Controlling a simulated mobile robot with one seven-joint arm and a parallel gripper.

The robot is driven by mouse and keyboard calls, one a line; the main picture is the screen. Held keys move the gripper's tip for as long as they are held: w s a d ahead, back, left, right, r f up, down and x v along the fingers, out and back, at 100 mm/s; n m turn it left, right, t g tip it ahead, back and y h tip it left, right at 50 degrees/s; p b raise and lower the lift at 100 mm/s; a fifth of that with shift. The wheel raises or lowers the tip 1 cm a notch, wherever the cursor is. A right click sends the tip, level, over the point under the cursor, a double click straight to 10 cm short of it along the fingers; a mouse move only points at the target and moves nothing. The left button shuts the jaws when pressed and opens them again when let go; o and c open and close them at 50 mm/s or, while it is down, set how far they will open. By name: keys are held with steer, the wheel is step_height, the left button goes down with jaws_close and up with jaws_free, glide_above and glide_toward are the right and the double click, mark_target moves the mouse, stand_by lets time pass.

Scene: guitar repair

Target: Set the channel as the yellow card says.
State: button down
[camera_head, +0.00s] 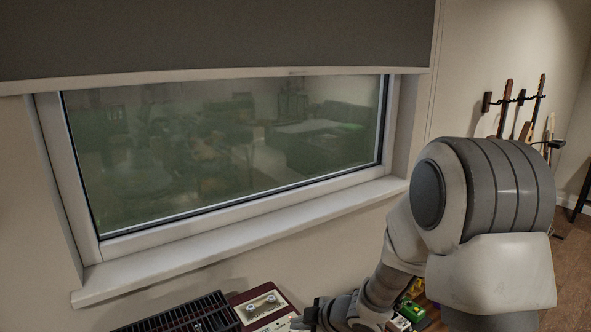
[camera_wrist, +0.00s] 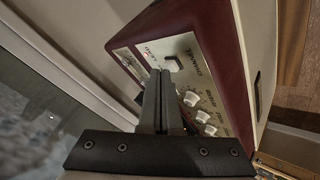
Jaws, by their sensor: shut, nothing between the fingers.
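A maroon amplifier with a cream panel (camera_wrist: 145,58) shows close up in the wrist view; its panel carries the words CHANNEL and LEAD. A pale channel knob (camera_wrist: 173,64) sits beside those words. My gripper (camera_wrist: 160,76) is shut and empty. Its fingertips appear just beside the channel knob; I cannot tell whether they touch it. In the head view, the maroon unit (camera_head: 236,299) lies below the window, with my gripper (camera_head: 301,320) at its right edge, partly cut off by the frame. I see no yellow card that I can read in either view.
Several more pale knobs (camera_wrist: 190,98) run along the panel. A black slatted unit (camera_head: 190,318) stands left of the amplifier. Small coloured boxes (camera_head: 411,310) lie behind my arm. The window sill (camera_head: 240,238) is bare. Guitars (camera_head: 505,105) hang at the far right.

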steer(key=shift+f, duration=0.2)
steer(key=shift+r, duration=0.2)
steer(key=shift+r+p, duration=0.5)
steer(key=shift+p, duration=0.05)
step_height(320, 180, up, 6)
steer(key=p, duration=0.5)
steer(key=shift+p, duration=0.4)
